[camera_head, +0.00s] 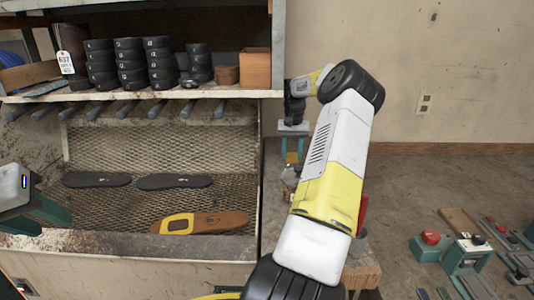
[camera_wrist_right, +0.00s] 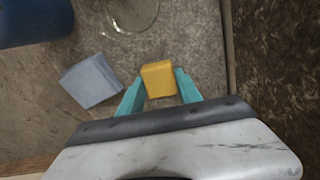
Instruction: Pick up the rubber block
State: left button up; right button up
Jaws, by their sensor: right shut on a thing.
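A small yellow block (camera_wrist_right: 158,79), which looks like the rubber block, is between the teal fingers of my right gripper (camera_wrist_right: 160,90). Both fingers touch its sides, so the gripper is shut on it. In the head view the right gripper (camera_head: 292,148) points down above the narrow bench right of the mesh tray, with the yellow block (camera_head: 292,157) low between its fingers. I cannot tell whether the block touches the surface below. My left gripper (camera_head: 45,220) is at the left edge over the mesh tray, its teal fingers apart and empty.
A grey-blue block (camera_wrist_right: 90,80), a glass dish (camera_wrist_right: 132,12) and a blue container (camera_wrist_right: 32,20) are near the right gripper. The mesh tray (camera_head: 160,145) holds dark soles (camera_head: 175,181) and a brown-yellow sole (camera_head: 200,222). A shelf (camera_head: 150,95) with black stacks hangs above.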

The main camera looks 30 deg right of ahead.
jog(key=r, duration=0.7)
jog(key=shift+s+d, duration=0.2)
jog(key=shift+d, duration=0.2)
jog(key=s+d, duration=0.4)
jog(key=d, duration=0.4)
jog(key=s+d, duration=0.5)
jog(key=d, duration=0.3)
jog(key=shift+d, duration=0.3)
jog(key=shift+s+f, duration=0.1)
